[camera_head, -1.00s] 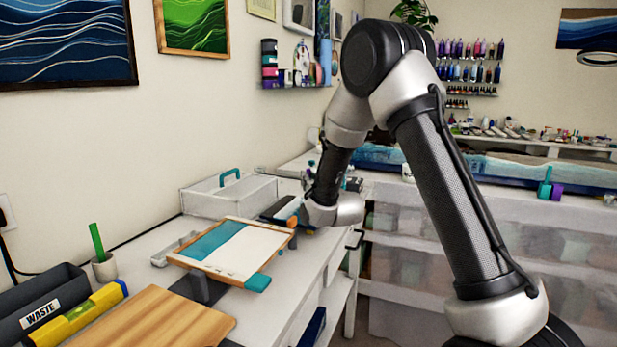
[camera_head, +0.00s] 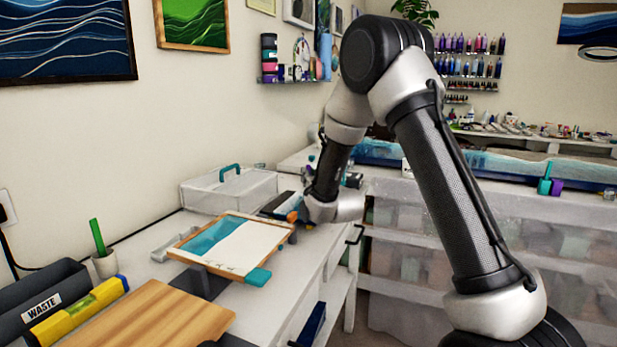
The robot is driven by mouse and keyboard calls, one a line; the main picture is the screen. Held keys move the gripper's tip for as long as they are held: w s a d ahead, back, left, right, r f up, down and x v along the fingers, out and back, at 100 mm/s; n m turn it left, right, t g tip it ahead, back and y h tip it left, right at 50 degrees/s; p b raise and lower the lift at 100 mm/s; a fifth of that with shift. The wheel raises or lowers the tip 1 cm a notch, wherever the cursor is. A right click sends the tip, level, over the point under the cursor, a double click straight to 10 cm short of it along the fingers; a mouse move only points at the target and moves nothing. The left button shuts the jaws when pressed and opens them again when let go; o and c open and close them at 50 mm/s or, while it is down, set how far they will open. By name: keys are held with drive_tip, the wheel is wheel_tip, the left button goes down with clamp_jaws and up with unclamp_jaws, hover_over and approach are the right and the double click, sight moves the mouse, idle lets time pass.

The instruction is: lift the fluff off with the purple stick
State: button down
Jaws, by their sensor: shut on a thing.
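My gripper (camera_head: 300,214) is at the far end of the white bench, by the back right corner of a wood-edged panel (camera_head: 265,240). It is small and partly hidden by my wrist. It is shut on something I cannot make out. The panel's face is teal on the left and white on the right. It is propped above the bench. I cannot make out any fluff on it. No purple stick shows clearly. I cannot tell whether the gripper or what it holds touches the panel.
A clear lidded box (camera_head: 229,191) stands behind the panel. In front are a wooden board (camera_head: 155,318), a yellow level (camera_head: 78,312), a grey WASTE bin (camera_head: 40,290) and a pot with a green stick (camera_head: 99,238). Clear drawers (camera_head: 440,240) stand right of the bench.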

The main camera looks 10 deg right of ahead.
drive_tip(key=shift+f, duration=0.25)
idle(0.3)
drive_tip(key=shift+r, duration=3)
